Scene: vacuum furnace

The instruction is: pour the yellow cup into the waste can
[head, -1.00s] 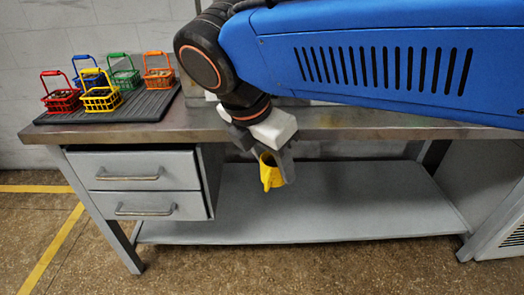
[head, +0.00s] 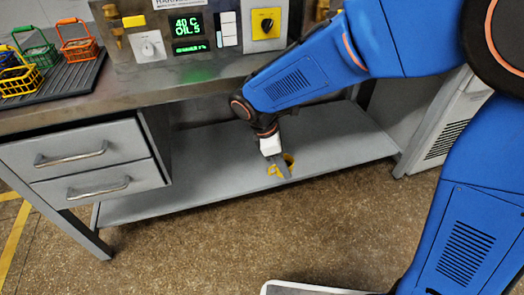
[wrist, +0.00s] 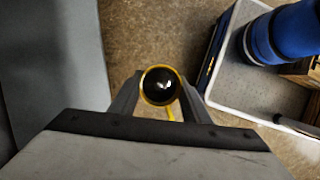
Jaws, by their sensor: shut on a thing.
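The yellow cup (head: 289,160) is between the fingers of my gripper (head: 279,168), in front of the bench's lower shelf in the head view. The fingers partly cover it there. In the wrist view I look into the round mouth of the cup (wrist: 160,86), with my gripper (wrist: 159,92) closed on both sides of it. Its inside is dark with a glossy highlight, and its yellow handle shows below the rim. The cup looks about upright. I cannot make out a waste can in either view.
The steel bench (head: 120,103) has a drawer unit (head: 85,165) at left and a lower shelf (head: 340,140). A control panel (head: 195,30) with green displays and dials stands on top. Several coloured baskets sit on a black ribbed mat (head: 75,78). Speckled floor (head: 200,240) in front is open.

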